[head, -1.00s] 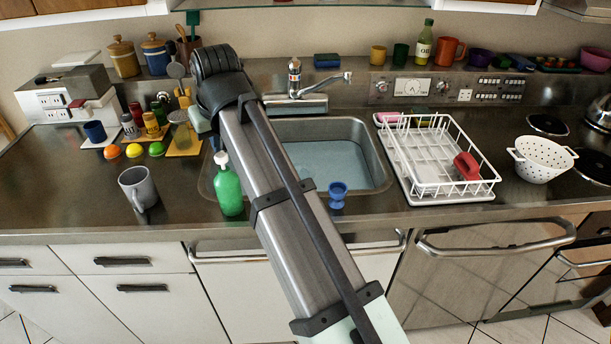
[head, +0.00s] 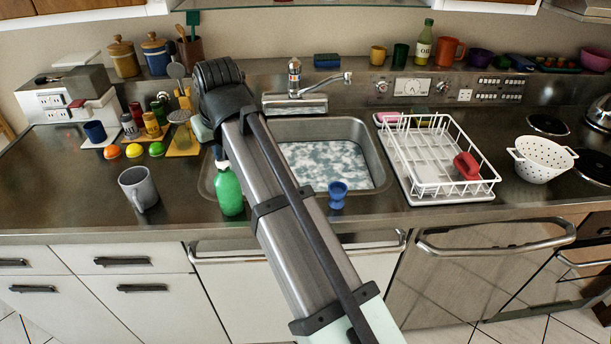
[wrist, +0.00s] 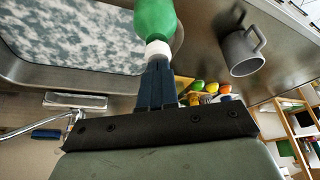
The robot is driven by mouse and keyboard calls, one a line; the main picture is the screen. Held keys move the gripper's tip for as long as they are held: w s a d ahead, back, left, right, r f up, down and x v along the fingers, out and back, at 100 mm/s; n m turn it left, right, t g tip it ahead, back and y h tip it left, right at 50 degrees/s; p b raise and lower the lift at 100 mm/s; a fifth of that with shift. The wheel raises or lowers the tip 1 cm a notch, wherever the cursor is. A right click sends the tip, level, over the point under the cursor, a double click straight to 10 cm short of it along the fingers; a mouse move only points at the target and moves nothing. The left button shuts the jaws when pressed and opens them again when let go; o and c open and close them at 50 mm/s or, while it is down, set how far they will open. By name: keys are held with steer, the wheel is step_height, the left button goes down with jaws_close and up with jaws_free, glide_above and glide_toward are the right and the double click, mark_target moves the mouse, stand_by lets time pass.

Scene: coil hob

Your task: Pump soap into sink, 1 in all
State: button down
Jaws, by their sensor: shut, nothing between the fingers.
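A green soap bottle (head: 229,190) with a white pump top stands upright on the counter at the sink's left front edge. In the wrist view the bottle (wrist: 155,18) shows its white top (wrist: 157,48) right at the shut fingertips of my gripper (wrist: 156,66). The fingers seem to touch the pump top and hold nothing between them. In the head view my arm hides most of the gripper. The sink (head: 378,160) has white foamy patches across its blue-grey basin.
A grey mug (head: 138,188) stands left of the bottle. A blue egg cup (head: 337,195) is at the sink's front edge. A white dish rack (head: 440,190) is right of the sink.

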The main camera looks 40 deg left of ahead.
steer(key=shift+r, duration=1.2)
step_height(320, 180, up, 6)
stand_by(0.8)
stand_by(0.4)
